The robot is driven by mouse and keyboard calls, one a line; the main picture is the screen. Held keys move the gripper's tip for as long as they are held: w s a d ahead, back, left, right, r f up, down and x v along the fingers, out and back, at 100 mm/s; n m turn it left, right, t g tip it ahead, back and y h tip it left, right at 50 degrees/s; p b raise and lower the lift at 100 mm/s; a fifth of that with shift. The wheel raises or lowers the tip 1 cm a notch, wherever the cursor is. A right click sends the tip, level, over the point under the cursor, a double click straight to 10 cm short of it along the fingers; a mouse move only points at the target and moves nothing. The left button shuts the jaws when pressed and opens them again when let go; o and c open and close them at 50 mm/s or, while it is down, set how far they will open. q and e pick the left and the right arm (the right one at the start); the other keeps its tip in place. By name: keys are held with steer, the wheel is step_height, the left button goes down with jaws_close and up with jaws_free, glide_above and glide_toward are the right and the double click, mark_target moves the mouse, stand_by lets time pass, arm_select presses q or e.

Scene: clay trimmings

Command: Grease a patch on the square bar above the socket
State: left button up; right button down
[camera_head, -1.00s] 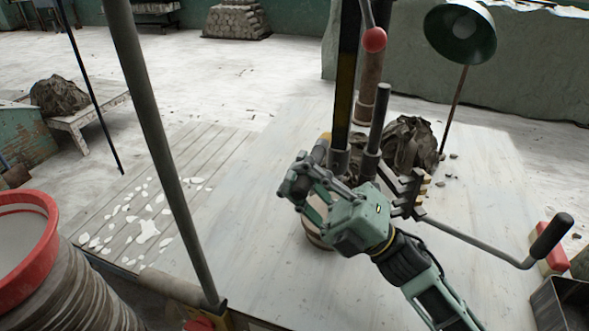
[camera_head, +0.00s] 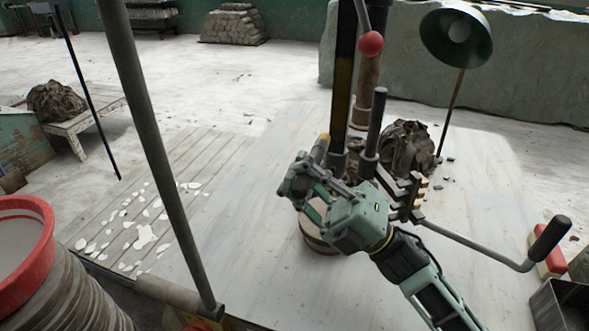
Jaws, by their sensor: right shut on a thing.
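The square bar (camera_head: 343,95) is dark with a yellow edge and stands upright behind my right gripper. Its lower end goes into a grey socket (camera_head: 338,166), partly hidden by the gripper. My right gripper (camera_head: 301,184) is shut on a small stick-like tool (camera_head: 321,146) with an orange-tan end pointing up. The tool's end shows just left of the bar's lower part. I cannot tell whether it touches the bar, and its lower part is hidden by the fingers. My left gripper is not in view.
A round wooden container (camera_head: 318,238) stands under my right gripper. A green lamp (camera_head: 456,38) stands behind. The pale boards at front centre are clear.

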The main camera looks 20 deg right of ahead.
mark_target(292, 188)
steer(key=shift+w+d, duration=0.2)
steer(key=shift+w, duration=0.1)
steer(key=shift+s+d, duration=0.45)
steer(key=shift+d, duration=0.2)
steer(key=shift+s+d+r+b, duration=0.1)
steer(key=shift+s+d+b, duration=0.2)
steer(key=shift+d+b, duration=0.15)
steer(key=shift+w+a, duration=0.8)
steer(key=shift+a, duration=0.3)
steer(key=shift+s+a+p, duration=0.25)
steer(key=shift+s+a, duration=0.4)
steer(key=shift+s, duration=0.3)
steer(key=shift+s+a+p, duration=0.25)
steer(key=shift+s+a, duration=0.4)
steer(key=shift+s, duration=0.3)
steer(key=shift+s+a, duration=0.4)
steer(key=shift+s, duration=0.25)
